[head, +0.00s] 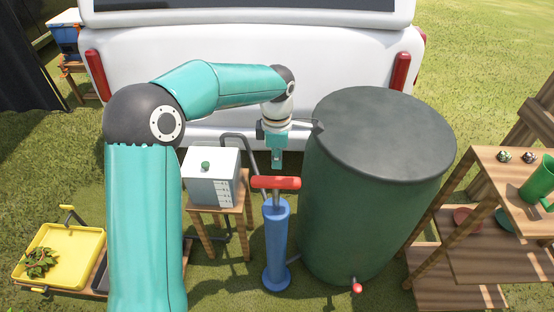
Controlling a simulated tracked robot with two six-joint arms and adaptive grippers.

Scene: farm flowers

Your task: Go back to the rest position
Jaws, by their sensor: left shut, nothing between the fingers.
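My left arm comes in from the left, bends at a dark elbow and reaches right. My left gripper (278,160) is shut and empty, pointing down just above and behind the red handle (276,183) of a blue hand pump (277,245). The pump stands upright on the grass. The gripper is close to the left side of a large dark green barrel (370,200); I cannot tell whether it touches the barrel. My right gripper is not in view.
A white box (211,180) with a green knob stands on a small wooden stool (240,228). A yellow tray (88,243) with leaves is at lower left. A wooden shelf (500,190) with a green mug (538,182) stands at right. A white vehicle (200,45) blocks the back.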

